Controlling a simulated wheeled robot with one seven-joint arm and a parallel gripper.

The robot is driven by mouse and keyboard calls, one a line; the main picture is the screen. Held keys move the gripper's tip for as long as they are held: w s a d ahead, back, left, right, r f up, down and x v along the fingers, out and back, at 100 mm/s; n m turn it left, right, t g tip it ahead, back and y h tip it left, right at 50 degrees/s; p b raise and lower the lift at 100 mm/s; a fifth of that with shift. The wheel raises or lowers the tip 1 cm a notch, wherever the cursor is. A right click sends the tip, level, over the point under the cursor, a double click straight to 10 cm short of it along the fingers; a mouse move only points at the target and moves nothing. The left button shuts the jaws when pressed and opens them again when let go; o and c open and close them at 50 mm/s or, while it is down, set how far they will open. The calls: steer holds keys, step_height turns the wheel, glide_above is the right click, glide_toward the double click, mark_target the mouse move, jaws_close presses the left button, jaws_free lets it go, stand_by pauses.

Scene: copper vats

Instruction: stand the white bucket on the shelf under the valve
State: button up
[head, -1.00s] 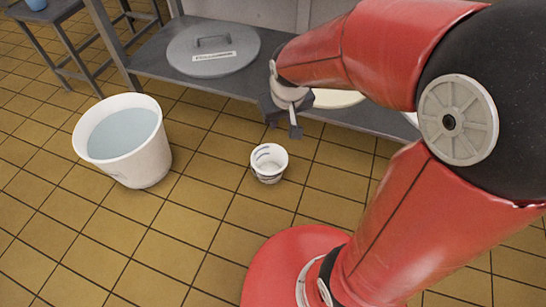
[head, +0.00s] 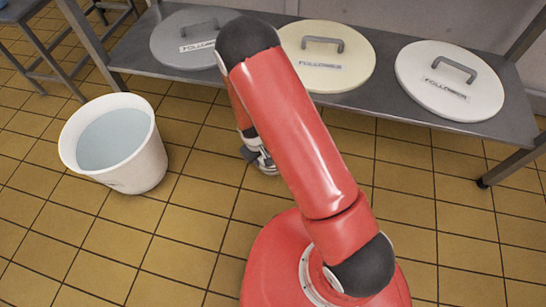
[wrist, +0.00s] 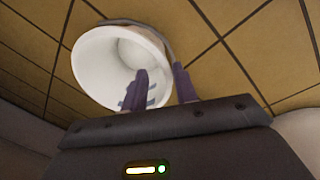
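A small white bucket (head: 268,169) stands on the tiled floor, mostly hidden behind my arm and gripper in the head view. The wrist view looks into this bucket (wrist: 98,62), which appears empty, with its handle lying along the rim. My gripper (head: 251,156) is low at the bucket. In the wrist view my gripper (wrist: 160,70) is open: one finger shows over the bucket's mouth and the other outside, with the rim between them. I cannot tell whether they touch it. A grey metal shelf (head: 395,88) stands behind. No valve is in view.
A large white bucket of water (head: 140,165) stands on the floor at the left. The shelf carries a grey lid (head: 180,50), a cream lid (head: 345,72) and a white lid (head: 425,85). Floor at the right is clear.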

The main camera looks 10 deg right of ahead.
mark_target(261, 166)
steer(key=f, duration=0.2)
steer(key=f+b, duration=0.1)
steer(key=f, duration=0.3)
steer(key=shift+w+f, duration=0.25)
steer(key=shift+w, duration=0.1)
jaws_close()
